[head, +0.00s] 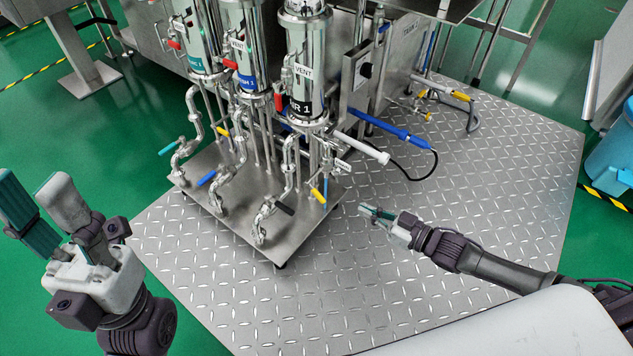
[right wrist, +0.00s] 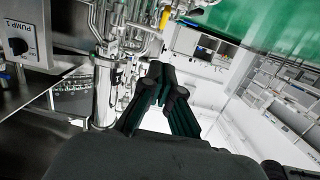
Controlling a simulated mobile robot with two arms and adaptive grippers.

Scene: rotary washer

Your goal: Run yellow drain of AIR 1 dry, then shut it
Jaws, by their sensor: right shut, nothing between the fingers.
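The AIR 1 housing (head: 306,60) is the rightmost steel column of the row in the head view, with a black label reading "R 1" in its visible part. A yellow lever (head: 318,195) sits low on the pipework below it, slanting, beside a blue-tipped piece. A yellow handle also shows at the top of the right wrist view (right wrist: 165,18); I cannot tell for sure that it is the same one. My right gripper (head: 374,213) is shut and empty, to the right of the yellow lever and apart from it. My left gripper (head: 42,207) is open and empty at the far left.
A black lever (head: 285,208) and a blue lever (head: 207,178) are on neighbouring low valves. A white handle (head: 362,150) and a blue wand (head: 395,134) stick out right of the column. A steel base plate (head: 270,240) carries the pipes. The tread-plate floor (head: 480,190) is clear.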

